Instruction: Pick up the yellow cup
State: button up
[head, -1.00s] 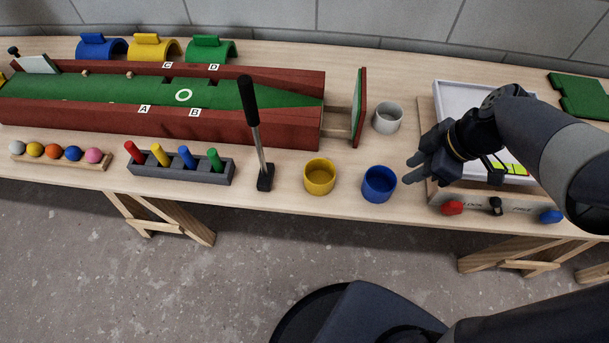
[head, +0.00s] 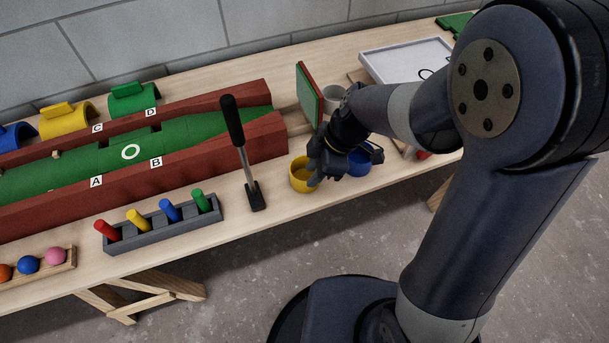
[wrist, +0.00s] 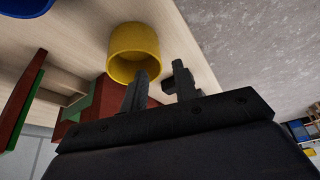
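The yellow cup (head: 299,177) stands upright near the front edge of the table. In the wrist view it (wrist: 132,42) is at the top, just beyond my fingers. My gripper (head: 314,174) is at the cup's right side in the head view and hides part of it. In the wrist view my gripper (wrist: 160,82) is open, its two fingers apart with nothing held. One finger overlaps the cup's rim and the other is beside the cup. I cannot tell whether either touches it.
The blue cup (head: 366,160) stands close on the right, partly behind my gripper. A grey cup (head: 333,98) is farther back. A putter with a black handle (head: 232,120) stands to the left. The red-walled green lane (head: 190,135) lies behind.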

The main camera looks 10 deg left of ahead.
jog(key=x, duration=0.3)
jog(key=shift+w+a+f, duration=0.1)
jog(key=shift+f, duration=0.1)
grip_shut()
